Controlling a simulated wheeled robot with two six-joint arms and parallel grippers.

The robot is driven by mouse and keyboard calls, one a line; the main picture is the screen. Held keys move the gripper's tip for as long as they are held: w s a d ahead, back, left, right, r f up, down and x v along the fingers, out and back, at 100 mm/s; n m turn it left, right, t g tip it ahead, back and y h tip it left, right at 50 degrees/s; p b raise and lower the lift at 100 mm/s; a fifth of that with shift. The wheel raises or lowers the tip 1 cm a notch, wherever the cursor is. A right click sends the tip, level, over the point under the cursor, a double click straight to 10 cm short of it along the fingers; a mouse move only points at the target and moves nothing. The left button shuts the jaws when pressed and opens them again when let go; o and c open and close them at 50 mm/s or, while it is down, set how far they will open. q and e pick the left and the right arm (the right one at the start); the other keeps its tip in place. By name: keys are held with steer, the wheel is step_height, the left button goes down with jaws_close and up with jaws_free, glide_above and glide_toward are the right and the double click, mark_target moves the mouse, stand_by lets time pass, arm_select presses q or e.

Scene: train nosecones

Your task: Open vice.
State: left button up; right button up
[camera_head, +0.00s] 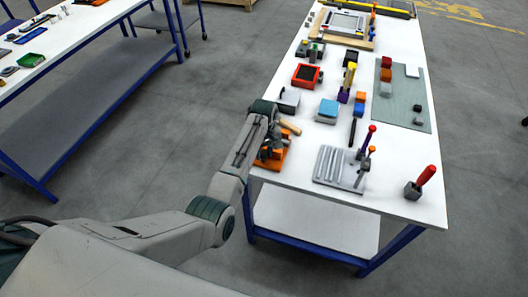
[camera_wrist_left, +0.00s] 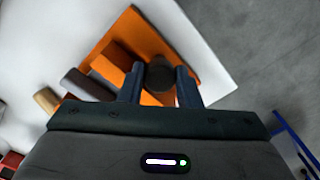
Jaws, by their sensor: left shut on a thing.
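The orange vice (camera_head: 272,160) sits at the near left corner of the white table. In the left wrist view the vice (camera_wrist_left: 112,55) shows as orange blocks with a dark round knob (camera_wrist_left: 158,74). My left gripper (camera_wrist_left: 159,70) has one finger on each side of that knob and is shut on it. In the head view my left gripper (camera_head: 270,138) reaches down over the vice, and the arm hides part of the vice and the knob. The right gripper is in neither view.
A wooden-handled tool (camera_head: 291,127) lies close to the vice. A grey slotted block (camera_head: 340,166) with upright tools stands to its right. A blue-topped box (camera_head: 327,111) and red tray (camera_head: 307,76) are farther back. The table's left edge is right beside the vice.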

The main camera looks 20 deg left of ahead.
arm_select(q)
steer(key=shift+w+a+r, duration=0.2)
steer(key=shift+w+r, duration=0.1)
steer(key=shift+r, duration=0.05)
steer(key=o, duration=0.8)
steer(key=shift+o, duration=0.8)
steer(key=shift+a, duration=0.1)
steer(key=shift+s+f, duration=0.1)
